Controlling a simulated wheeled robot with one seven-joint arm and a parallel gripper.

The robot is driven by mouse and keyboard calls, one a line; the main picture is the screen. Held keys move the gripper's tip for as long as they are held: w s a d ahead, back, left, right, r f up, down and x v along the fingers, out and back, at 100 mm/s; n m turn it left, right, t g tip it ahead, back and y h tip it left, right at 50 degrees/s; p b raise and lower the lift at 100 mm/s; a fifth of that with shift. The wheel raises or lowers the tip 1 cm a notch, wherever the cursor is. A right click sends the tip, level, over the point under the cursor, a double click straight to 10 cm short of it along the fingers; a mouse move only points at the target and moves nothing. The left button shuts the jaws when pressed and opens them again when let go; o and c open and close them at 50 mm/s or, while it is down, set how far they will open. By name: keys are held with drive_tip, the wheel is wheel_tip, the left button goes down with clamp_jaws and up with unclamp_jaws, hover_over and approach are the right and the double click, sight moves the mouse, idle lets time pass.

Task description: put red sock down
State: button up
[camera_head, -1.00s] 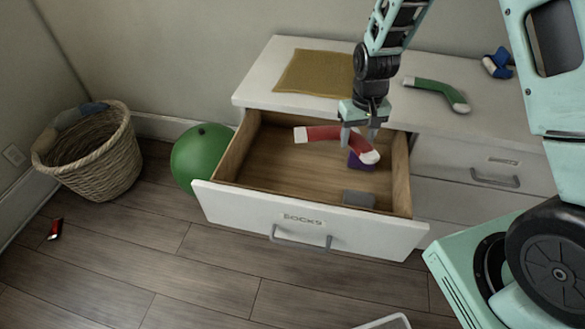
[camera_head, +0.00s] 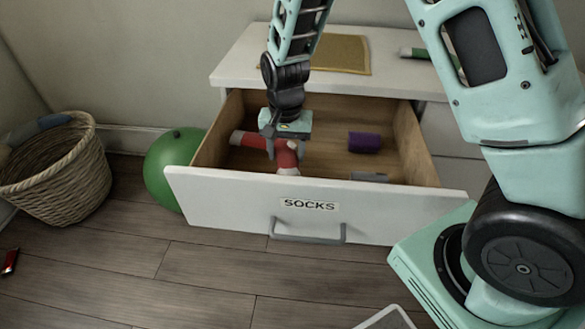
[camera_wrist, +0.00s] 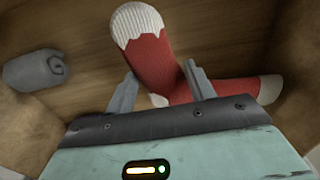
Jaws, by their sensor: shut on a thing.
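My gripper (camera_head: 285,152) is shut on the red sock (camera_head: 286,157), low inside the open drawer, in its left part. The sock has white ends and bends at the heel. In the wrist view the red sock (camera_wrist: 152,62) passes between the two fingers (camera_wrist: 162,88), with one white end pointing up and the other to the right. The drawer (camera_head: 235,190) carries the label SOCKS. I cannot tell whether the sock touches the drawer floor.
A purple rolled sock (camera_head: 364,142) and a grey rolled sock (camera_head: 369,177) lie in the drawer's right part; the grey one also shows in the wrist view (camera_wrist: 35,70). A green balloon (camera_head: 165,170) and a wicker basket (camera_head: 62,180) stand left.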

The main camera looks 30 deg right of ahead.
drive_tip(key=shift+f+b, duration=0.5)
drive_tip(key=shift+f, duration=2.05)
drive_tip(key=shift+f, duration=0.15)
drive_tip(key=o, duration=1)
